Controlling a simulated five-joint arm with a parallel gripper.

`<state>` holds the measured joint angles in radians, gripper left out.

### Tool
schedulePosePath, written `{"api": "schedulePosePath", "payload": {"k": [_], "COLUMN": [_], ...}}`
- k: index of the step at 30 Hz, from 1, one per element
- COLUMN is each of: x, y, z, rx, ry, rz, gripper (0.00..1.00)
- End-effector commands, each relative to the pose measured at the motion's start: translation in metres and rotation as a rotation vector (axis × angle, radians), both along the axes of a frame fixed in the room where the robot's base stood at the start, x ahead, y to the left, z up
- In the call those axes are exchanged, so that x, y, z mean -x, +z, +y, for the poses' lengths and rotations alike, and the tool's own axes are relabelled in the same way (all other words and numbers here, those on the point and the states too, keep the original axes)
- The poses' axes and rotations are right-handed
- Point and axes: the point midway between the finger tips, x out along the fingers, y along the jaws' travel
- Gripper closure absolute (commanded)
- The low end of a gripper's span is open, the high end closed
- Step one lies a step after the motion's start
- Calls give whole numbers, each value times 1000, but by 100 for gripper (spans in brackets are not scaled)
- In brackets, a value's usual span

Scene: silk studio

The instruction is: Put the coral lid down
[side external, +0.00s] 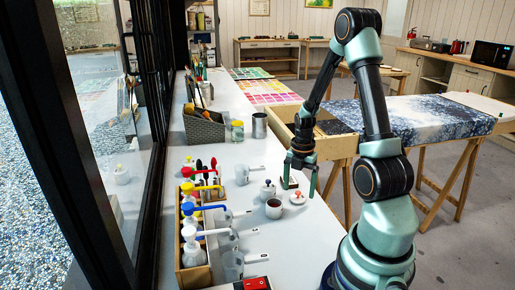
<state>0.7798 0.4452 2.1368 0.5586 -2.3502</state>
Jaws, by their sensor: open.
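The coral lid (297,198), a small pale disc with a coral-red knob, appears to lie flat on the grey-white worktop. My gripper (300,186) is open, fingers pointing down, just above and behind the lid in the picture. A visible gap lies between its fingers, and it holds nothing that I can see. An open white pot (273,209) with dark reddish-brown contents stands just left of the lid. A second small pot (267,189) with a dark-knobbed lid on it stands behind the open one.
A wooden rack (188,266) of pump bottles with coloured tops runs along the window side, with clear measuring jugs beside it.

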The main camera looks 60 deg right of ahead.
Motion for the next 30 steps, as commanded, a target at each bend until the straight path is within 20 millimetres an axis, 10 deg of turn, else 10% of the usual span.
{"api": "schedulePosePath", "payload": {"k": [20,30], "x": [-1,-37], "y": [101,148], "z": [2,69], "rx": [3,49], "ry": [-8,-404], "rz": [-3,-134], "gripper": [9,9]}}
